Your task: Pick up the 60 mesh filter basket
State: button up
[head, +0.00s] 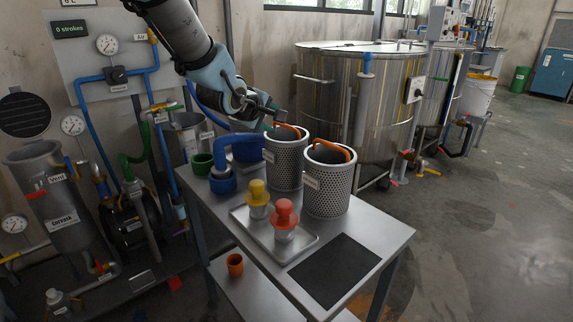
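Two perforated metal filter baskets with orange handles stand upright on a steel table. The rear basket (285,168) is to the left, and the front basket (331,192) is nearer and to the right. Each has a small white label, too small to read, so I cannot tell which is the 60 mesh one. My gripper (277,122) is at the rim of the rear basket, by its orange handle. Whether the fingers touch the handle or have closed on it cannot be made out.
A tray (312,240) on the table (398,232) holds a yellow-topped (258,190) and a red-topped piece (284,214). A black mat (334,270) lies in front. Blue parts (223,180) and a green cup (202,163) stand left. A large steel tank (385,110) is behind.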

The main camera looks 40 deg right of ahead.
aim_at(281, 125)
jog(key=shift+p+x, duration=0.6)
jog(key=shift+x, duration=2.15)
jog(key=shift+w, duration=0.15)
jog(key=shift+a, duration=0.1)
grip_shut()
jog(key=shift+r, duration=0.1)
